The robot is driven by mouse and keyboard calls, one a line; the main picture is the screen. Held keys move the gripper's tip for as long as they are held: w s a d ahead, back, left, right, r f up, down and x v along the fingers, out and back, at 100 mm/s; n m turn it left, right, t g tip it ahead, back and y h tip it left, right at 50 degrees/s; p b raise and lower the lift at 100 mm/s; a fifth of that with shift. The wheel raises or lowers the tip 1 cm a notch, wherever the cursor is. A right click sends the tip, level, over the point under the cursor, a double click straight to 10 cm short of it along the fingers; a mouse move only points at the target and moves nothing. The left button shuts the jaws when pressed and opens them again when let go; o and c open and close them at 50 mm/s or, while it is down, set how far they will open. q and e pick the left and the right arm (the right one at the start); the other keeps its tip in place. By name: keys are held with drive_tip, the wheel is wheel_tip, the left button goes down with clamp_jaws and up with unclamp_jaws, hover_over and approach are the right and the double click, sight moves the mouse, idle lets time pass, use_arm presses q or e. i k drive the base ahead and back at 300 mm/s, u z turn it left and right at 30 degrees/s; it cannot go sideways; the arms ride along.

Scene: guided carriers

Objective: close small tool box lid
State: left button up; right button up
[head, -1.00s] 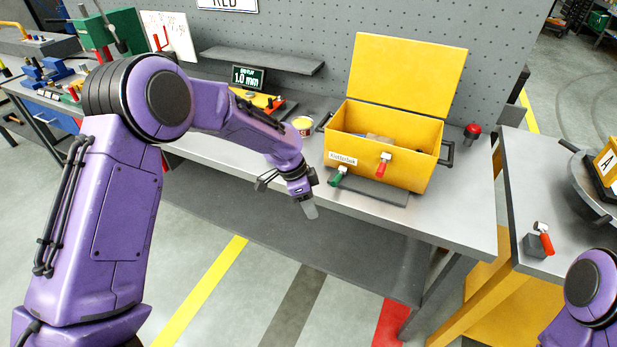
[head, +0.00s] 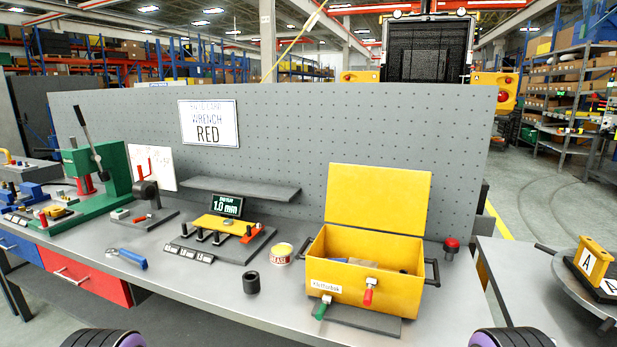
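The box front carries a white label, a green-handled latch (head: 321,307) at the left and a red-handled latch (head: 369,292) near the middle. The inside is partly visible, with something tan and blue in it. Only purple rounded parts of my two arms show at the bottom edge. Both grippers are out of the picture.
A grease tin (head: 281,254) and a black cylinder (head: 251,283) stand left of the box. A red button (head: 451,246) is at its right. A pegboard (head: 270,140) rises behind. A blue-handled tool (head: 132,259) lies on the bench, left of a yellow fixture (head: 216,226).

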sight(392, 199)
drive_tip(key=u, duration=1)
drive_tip(key=i, duration=1.1)
drive_tip(key=z, duration=0.7)
